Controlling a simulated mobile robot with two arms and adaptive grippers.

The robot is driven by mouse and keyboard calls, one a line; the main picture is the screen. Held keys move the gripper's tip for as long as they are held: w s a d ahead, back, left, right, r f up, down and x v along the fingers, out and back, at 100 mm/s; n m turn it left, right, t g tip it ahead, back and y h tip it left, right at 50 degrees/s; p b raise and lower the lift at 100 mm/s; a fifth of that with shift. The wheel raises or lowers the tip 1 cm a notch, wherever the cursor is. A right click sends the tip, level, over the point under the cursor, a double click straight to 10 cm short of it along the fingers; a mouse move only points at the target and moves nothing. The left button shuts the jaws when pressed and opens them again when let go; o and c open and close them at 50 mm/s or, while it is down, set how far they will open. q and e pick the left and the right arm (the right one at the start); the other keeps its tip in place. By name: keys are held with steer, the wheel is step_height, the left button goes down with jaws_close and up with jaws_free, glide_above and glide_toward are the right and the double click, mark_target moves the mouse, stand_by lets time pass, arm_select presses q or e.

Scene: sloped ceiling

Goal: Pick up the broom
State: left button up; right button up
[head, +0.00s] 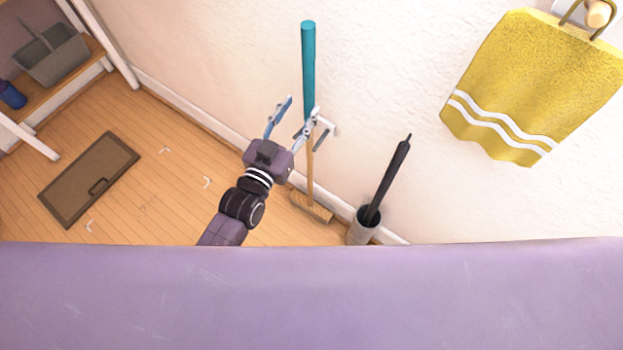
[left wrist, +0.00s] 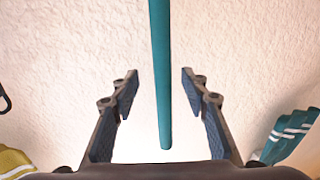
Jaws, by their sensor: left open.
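The broom leans upright against the white wall in the head view. Its upper handle is teal (head: 308,60), the lower stick is wooden, and its brush head (head: 312,207) rests on the floor by the skirting board. My left gripper (head: 303,104) is open beside the lower part of the teal handle. In the left wrist view the teal handle (left wrist: 161,60) runs down the middle, in the gap between the two open fingers (left wrist: 160,75), with clear space on both sides. My right gripper is not in view.
A dark umbrella (head: 388,178) stands in a grey holder (head: 362,228) right of the broom. A yellow towel (head: 530,85) hangs on the wall. A brown mat (head: 90,180) lies on the wooden floor. A shelf (head: 70,75) at left holds a grey basket (head: 52,58).

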mark_target(306, 94)
arm_select(q)
steer(key=x, duration=0.6)
steer(key=shift+w+a+r+p, duration=0.15)
steer(key=shift+r+p, duration=0.1)
steer(key=shift+p, duration=0.15)
steer(key=shift+w+f, duration=0.1)
steer(key=shift+w, duration=0.35)
steer(key=shift+c, duration=0.4)
steer(key=c, duration=1)
jaws_close()
